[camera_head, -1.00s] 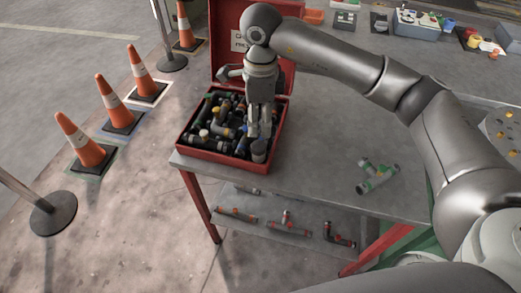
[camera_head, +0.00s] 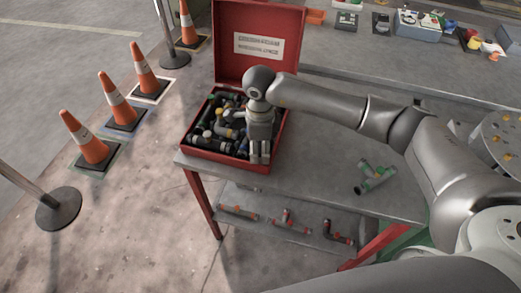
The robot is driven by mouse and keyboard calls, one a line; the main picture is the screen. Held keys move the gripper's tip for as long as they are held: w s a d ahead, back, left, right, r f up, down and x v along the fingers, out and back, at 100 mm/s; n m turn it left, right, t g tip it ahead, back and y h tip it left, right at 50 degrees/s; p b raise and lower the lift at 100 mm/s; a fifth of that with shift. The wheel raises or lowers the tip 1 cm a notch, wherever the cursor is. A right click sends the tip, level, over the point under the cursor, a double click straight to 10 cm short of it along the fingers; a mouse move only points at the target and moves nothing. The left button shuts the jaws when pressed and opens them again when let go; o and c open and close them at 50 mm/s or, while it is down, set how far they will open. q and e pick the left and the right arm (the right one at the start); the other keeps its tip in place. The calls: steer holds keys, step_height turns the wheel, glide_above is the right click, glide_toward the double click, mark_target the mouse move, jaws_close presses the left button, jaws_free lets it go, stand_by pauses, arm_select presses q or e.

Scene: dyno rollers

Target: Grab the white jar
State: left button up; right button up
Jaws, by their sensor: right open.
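I cannot make out a clear white jar in this view. The open red box (camera_head: 186,141) on the grey table holds a jumble of dark pipe fittings (camera_head: 212,140) with green, yellow and white parts. My right gripper (camera_head: 260,157) points down at the right front of the box, fingers open, over or among the fittings. The gripper hides what lies beneath and between its fingers. My left gripper is not in view.
The box's raised lid (camera_head: 258,22) stands behind my right wrist. A green-ended fitting (camera_head: 374,178) lies on the table (camera_head: 320,150) to the right. More fittings (camera_head: 288,221) lie on the shelf below. Several traffic cones (camera_head: 88,143) stand on the floor at left.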

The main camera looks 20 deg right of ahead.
steer(key=shift+c, duration=0.3)
steer(key=c, duration=0.7)
steer(key=shift+c, duration=0.3)
steer(key=shift+r, duration=0.15)
